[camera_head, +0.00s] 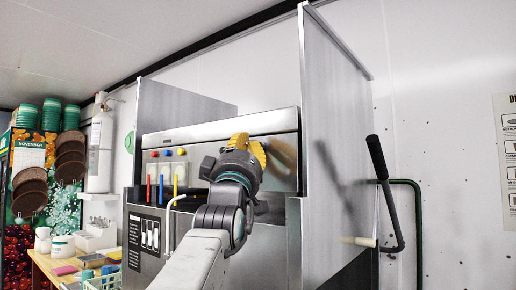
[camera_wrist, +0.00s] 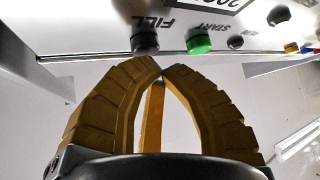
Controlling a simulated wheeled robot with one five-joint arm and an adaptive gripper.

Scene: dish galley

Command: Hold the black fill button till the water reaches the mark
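The black fill button (camera_wrist: 145,42) shows at the top of the wrist view, beside upside-down lettering that reads FILL. A green button (camera_wrist: 199,43) labelled START sits to its right. My gripper (camera_wrist: 160,70) has yellow ridged fingers whose tips come together with nothing seen between them. The tips appear just below the black button in the picture; I cannot tell whether they touch it. In the head view my gripper (camera_head: 251,147) is in front of the steel machine (camera_head: 275,122) and hides part of its front. I cannot make out the water or the mark.
A steel side panel (camera_head: 332,130) stands right of the gripper. A black-handled lever (camera_head: 377,158) is further right. Coloured upright tubes (camera_head: 161,188) are on the machine's left. A wooden table (camera_head: 48,266) with cups and a basket (camera_head: 103,281) is at the lower left.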

